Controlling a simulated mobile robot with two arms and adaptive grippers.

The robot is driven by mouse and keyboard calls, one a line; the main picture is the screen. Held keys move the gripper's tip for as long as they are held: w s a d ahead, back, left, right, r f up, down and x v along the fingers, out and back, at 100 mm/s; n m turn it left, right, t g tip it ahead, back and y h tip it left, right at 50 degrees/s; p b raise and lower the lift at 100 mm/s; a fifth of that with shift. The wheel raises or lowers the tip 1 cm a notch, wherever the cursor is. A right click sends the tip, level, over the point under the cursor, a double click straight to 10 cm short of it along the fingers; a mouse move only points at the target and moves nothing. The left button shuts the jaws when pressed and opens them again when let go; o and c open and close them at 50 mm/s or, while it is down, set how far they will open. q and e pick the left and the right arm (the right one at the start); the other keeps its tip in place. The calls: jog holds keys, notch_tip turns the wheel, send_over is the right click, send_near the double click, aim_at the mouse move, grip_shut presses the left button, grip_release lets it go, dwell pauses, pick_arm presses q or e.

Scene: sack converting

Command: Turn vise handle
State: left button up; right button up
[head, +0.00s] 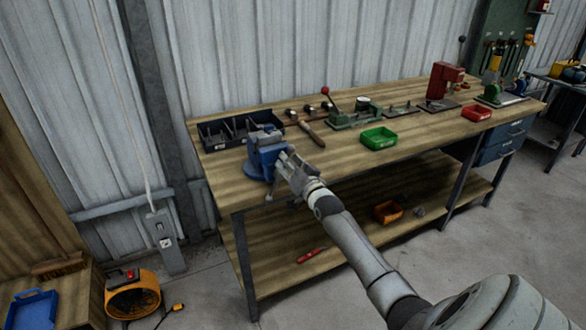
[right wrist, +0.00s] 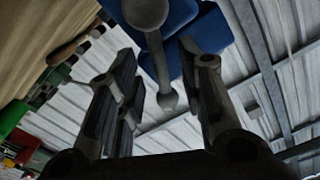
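The blue vise (head: 262,157) is mounted at the left front corner of the wooden workbench (head: 345,160). In the right wrist view, its blue body (right wrist: 190,25) fills the top. The grey vise handle (right wrist: 158,60), a bar with a rounded knob at its lower end, runs down between my fingers. My right gripper (right wrist: 158,72) is open, with one finger on each side of the handle and gaps visible. In the head view, my right gripper (head: 284,166) is at the front of the vise and hides most of the handle. My left gripper is not in view.
A black divided bin (head: 225,134) stands behind the vise. A hammer (head: 310,130) and a green tray (head: 378,138) lie to the right. The lower shelf holds an orange tray (head: 388,212) and a red-handled tool (head: 311,255). Floor in front is clear.

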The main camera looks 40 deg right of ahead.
jog(key=v, duration=1.2)
jog(key=shift+f, duration=0.15)
jog(key=s+a+f+n+g+y, duration=0.1)
jog(key=s+a+f+g, duration=0.25)
jog(key=f, duration=0.85)
jog(key=s+a+f+n+g+y, duration=0.1)
jog(key=s+a+f+n+g, duration=0.3)
jog(key=f, duration=0.9)
jog(key=s+a+f+m+g+y, duration=0.15)
jog(key=s+f, duration=0.35)
jog(key=f, duration=0.7)
jog(key=s+a+f+n+g, duration=0.2)
jog(key=s+a+f, duration=0.3)
jog(key=s, duration=0.6)
jog(key=s+a+f+n+g, duration=0.2)
jog(key=s+a+f, duration=0.3)
jog(key=s+f, duration=0.3)
jog(key=s+a+f+n+g, duration=0.3)
jog(key=s+a+f, duration=0.2)
jog(key=s, duration=1)
notch_tip(320, 180, down, 3)
jog(key=shift+s+a+r+y, duration=0.2)
jog(key=shift+s+y, duration=0.15)
jog(key=shift+y, duration=0.1)
